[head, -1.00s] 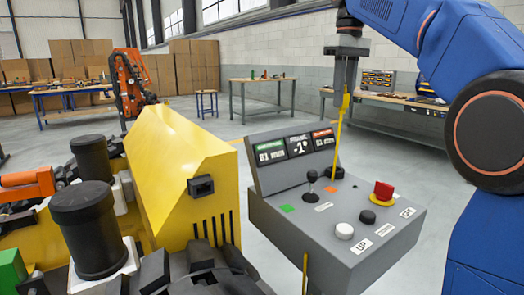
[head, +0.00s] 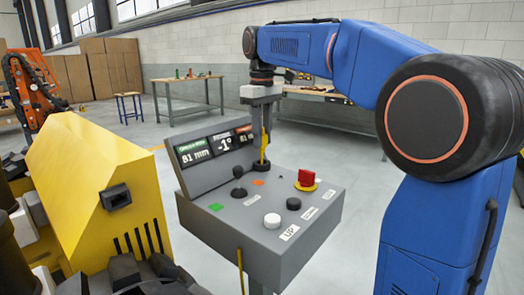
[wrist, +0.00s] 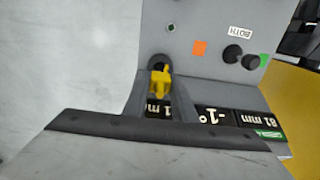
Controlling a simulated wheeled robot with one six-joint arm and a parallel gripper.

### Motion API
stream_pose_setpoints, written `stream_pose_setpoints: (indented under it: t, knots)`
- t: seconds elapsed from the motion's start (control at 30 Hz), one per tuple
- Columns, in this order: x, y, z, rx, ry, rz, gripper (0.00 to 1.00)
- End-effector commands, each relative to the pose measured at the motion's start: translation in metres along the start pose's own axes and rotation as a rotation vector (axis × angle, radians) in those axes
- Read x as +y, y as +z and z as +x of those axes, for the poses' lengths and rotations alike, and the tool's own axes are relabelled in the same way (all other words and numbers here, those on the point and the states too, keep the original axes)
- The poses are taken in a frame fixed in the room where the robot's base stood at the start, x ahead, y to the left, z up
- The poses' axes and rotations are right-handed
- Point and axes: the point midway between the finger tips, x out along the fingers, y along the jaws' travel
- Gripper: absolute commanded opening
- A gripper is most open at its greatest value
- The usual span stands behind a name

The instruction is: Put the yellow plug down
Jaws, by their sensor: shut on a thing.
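The yellow plug (head: 265,146) is a slim yellow piece hanging from my gripper (head: 264,122), which points down and is shut on it. It is over the back right part of the grey control console (head: 265,235), in front of the display panel. Its lower end overlaps a round black part there; I cannot tell whether it touches. In the wrist view, the plug (wrist: 160,83) shows beside that black part and in front of an upside-down display.
The console top carries a black joystick (head: 239,184), a red stop button (head: 306,178) and white and black knobs. A yellow machine (head: 85,180) stands close on the left. A yellow strand (head: 240,270) hangs before the console. Workbenches stand far behind, with open floor between.

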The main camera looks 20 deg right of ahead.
Motion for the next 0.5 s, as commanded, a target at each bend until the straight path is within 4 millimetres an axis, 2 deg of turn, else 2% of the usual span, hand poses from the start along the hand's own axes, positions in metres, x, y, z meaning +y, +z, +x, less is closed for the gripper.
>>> stream_pose_setpoints:
  t: [0.17, 0.33, 0.5]
  knots:
    - [0.000, 0.001, 0.014, -0.002, -0.001, 0.000, 0.01]
    - [-0.001, 0.001, 0.037, -0.002, -0.001, 0.000, 0.01]
    - [0.000, 0.000, 0.042, 0.000, 0.000, 0.000, 0.01]
